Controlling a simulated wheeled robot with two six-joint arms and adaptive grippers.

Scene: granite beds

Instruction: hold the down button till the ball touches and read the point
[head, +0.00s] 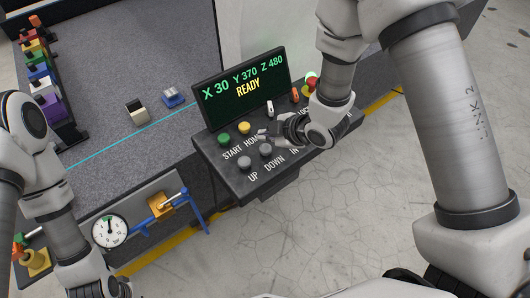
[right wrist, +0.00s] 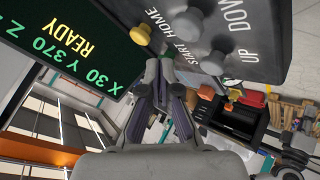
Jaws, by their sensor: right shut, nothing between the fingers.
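The button console (head: 215,168) has a display (head: 243,88) reading X 30 Y 370 Z 480 READY. The grey down button (head: 266,150) stands beside the grey up button (head: 245,163); a grey button near UP also shows in the right wrist view (right wrist: 213,62). My right gripper (head: 264,133) is shut and empty over the console, close to the down and yellow home (head: 244,128) buttons. Its fingers (right wrist: 161,70) appear by the START label in the right wrist view; contact cannot be told. My left gripper (head: 122,288) is at the lower left, its fingers unclear. No ball is identifiable.
The grey granite bed (head: 110,65) carries a cream-and-black block (head: 137,111), a small blue piece (head: 172,97) and a rack of coloured pieces (head: 43,80). Floor at lower middle is clear.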

